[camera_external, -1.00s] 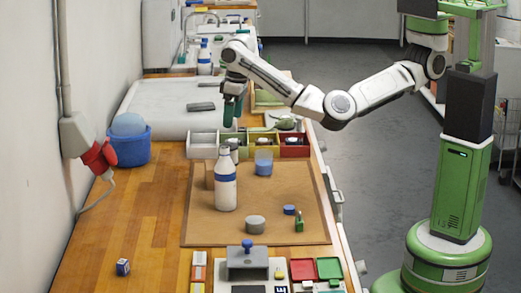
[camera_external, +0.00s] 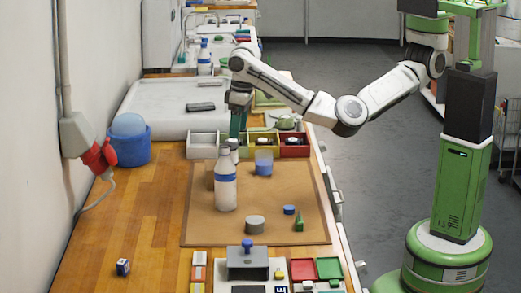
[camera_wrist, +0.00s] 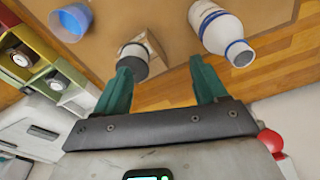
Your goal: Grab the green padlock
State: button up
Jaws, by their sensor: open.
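A small green object (camera_external: 299,222), which looks like the green padlock, stands on the right part of the brown board (camera_external: 290,235) in the external view. It does not show in the wrist view. My gripper (camera_external: 238,132) is well away from it, at the far end of the board near the row of bins. In the wrist view my gripper (camera_wrist: 163,72) has its two green fingers spread with nothing held between them. A small grey-and-white bottle (camera_wrist: 133,58) and a wooden block (camera_wrist: 152,45) lie in view just ahead of the fingers.
A tall white bottle with a blue band (camera_external: 226,185) stands on the board between my gripper and the near side. A blue cup (camera_external: 264,163), grey disc (camera_external: 255,224) and blue disc (camera_external: 289,210) are nearby. Bins (camera_external: 202,146) line the far edge. The left bench is mostly clear.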

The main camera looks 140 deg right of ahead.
jog(key=w+a+f, duration=0.2)
jog(key=a, duration=0.6)
jog(key=w+a+f, duration=0.2)
jog(key=w+a, duration=0.1)
jog(key=a, duration=0.4)
jog(key=n+y+p, duration=0.1)
jog(key=p, duration=0.1)
send_over(301, 217)
jog(key=s, duration=0.2)
jog(key=f, duration=0.5)
jog(key=d+f, duration=0.1)
jog(key=f, duration=0.1)
jog(key=shift+w+f, duration=0.25)
jog(key=shift+f, duration=0.1)
jog(key=shift+w+f+p, duration=0.15)
jog(key=shift+f+p, duration=0.2)
jog(key=shift+f, duration=1.3)
jog(key=shift+w+f+p, duration=0.15)
jog(key=shift+f+p, duration=0.2)
jog(key=shift+f, duration=1.25)
jog(key=shift+c, duration=0.4)
jog(key=c, duration=1.1)
jog(key=shift+r, duration=0.1)
